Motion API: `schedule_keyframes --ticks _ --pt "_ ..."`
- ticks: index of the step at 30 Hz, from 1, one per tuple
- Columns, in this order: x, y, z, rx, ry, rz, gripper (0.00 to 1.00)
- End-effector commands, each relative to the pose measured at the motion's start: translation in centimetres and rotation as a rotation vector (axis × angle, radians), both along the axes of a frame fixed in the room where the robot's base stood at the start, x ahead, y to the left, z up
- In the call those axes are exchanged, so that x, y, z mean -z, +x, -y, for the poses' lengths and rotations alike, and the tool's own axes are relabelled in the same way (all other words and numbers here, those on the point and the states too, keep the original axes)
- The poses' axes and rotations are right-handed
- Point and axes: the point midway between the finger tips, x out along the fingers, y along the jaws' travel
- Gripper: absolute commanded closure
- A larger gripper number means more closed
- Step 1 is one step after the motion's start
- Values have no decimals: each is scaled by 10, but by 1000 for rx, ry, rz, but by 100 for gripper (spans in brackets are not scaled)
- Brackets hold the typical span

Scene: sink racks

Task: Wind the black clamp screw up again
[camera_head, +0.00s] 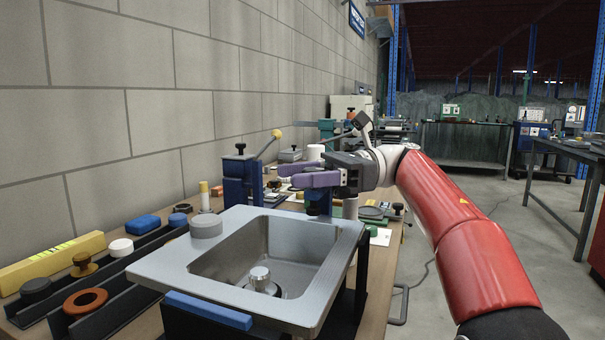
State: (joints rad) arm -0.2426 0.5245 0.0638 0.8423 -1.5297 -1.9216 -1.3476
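A black screw knob (240,148) sits on top of a blue clamp body (240,185) behind the back left corner of the steel sink (190,252). A second blue clamp-like part (319,203) stands at the sink's back edge, right below my gripper; its top is hidden. My gripper (284,190) has purple fingers pointing left, spread apart with a gap between them. It is above the sink's back edge, to the right of the black knob and apart from it. I see nothing between the fingertips.
Black rails with rings and blocks lie left of the sink, near a yellow bar (52,262). A block wall borders the left; open floor is right.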

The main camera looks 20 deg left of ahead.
Motion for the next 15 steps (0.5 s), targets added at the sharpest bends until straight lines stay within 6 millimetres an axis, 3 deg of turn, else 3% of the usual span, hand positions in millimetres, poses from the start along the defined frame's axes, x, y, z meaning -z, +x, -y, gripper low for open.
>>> schedule_keyframes --ticks 9,15 --pt "-2 2 2 3 4 2 45" --pt "-1 20 25 6 3 3 45"
